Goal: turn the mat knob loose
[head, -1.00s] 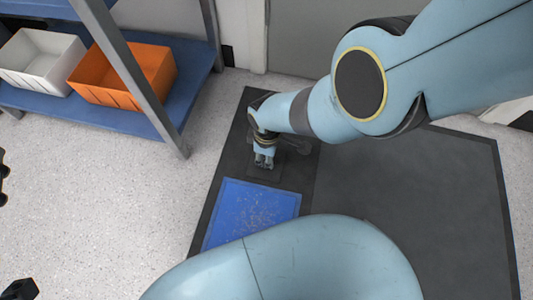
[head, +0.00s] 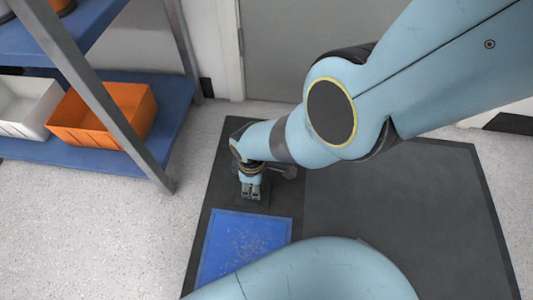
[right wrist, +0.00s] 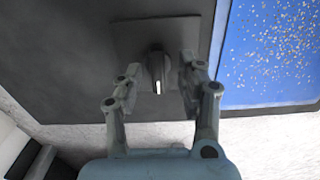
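The mat knob (right wrist: 158,70) is a dark knob with a white mark, on a square grey plate (right wrist: 135,36) in the right wrist view. My right gripper (right wrist: 160,76) is open, with one finger on each side of the knob. Gaps show between the fingers and the knob, so it is not gripped. In the head view the right gripper (head: 251,190) points down over the dark mat (head: 400,200), and the knob is hidden there by the gripper. My left gripper is out of view.
A blue speckled panel (head: 243,243) lies on the mat next to the knob plate. A shelf with an orange bin (head: 100,118) and a white bin (head: 25,108) stands at the left. A grey door (head: 300,50) is behind. Speckled floor is clear at the left.

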